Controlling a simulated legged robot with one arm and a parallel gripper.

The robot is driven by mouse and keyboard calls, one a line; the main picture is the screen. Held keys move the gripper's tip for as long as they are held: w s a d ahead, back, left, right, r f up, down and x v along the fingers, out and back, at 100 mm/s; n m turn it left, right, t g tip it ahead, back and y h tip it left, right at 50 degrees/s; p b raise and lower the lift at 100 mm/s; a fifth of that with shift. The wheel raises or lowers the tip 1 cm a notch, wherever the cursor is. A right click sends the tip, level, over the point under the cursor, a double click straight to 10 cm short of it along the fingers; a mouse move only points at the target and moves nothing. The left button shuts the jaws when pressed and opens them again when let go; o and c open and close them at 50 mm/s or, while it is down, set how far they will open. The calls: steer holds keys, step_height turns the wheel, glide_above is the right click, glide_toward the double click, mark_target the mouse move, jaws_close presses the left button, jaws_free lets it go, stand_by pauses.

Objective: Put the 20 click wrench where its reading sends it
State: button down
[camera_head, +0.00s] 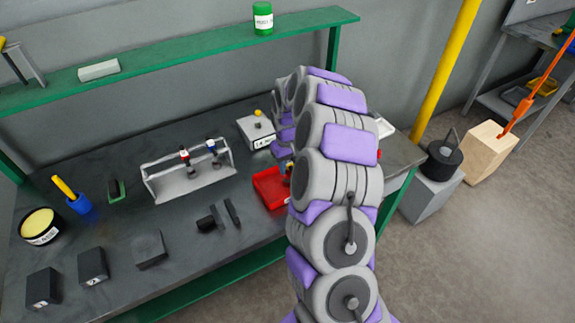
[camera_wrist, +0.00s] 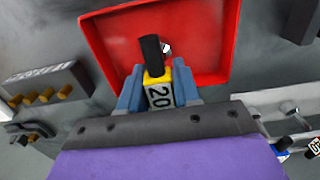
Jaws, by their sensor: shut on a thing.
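The wrench's lower part is hidden by the gripper. A red tray (camera_wrist: 115,37) lies beyond the wrench's black end; the view does not settle whether they touch. In the head view the red tray (camera_head: 268,190) is on the bench, partly covered by my arm, which hides most of my gripper.
A grey rack (camera_head: 160,190) holds a red-collared and a blue-collared tool. A white box (camera_head: 246,134) with a yellow knob stands behind the red tray. Dark blocks (camera_head: 93,266) line the bench front.

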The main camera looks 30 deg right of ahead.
steer(key=c, duration=1.2)
jaws_free()
steer(key=shift+c, duration=0.2)
steer(key=o, duration=0.5)
steer(key=shift+a, duration=0.45)
steer(key=shift+c, duration=0.2)
steer(key=shift+d+r, duration=0.3)
steer(key=shift+r, duration=0.15)
step_height(320, 180, up, 11)
steer(key=p, duration=0.2)
steer(key=s+a+r, duration=0.6)
steer(key=a, duration=0.1)
steer(key=s+a+r+n+g, duration=0.15)
steer(key=s+a, duration=0.25)
steer(key=s, duration=0.5)
steer(key=s+a+r+m+t, duration=0.1)
steer(key=s+a+r, duration=0.3)
steer(key=s, duration=0.6)
steer(key=s+a+f+g, duration=0.1)
steer(key=s+f, duration=0.2)
steer(key=s, duration=1.1)
steer(key=shift+s+a+m, duration=0.3)
steer(key=shift+m, duration=0.15)
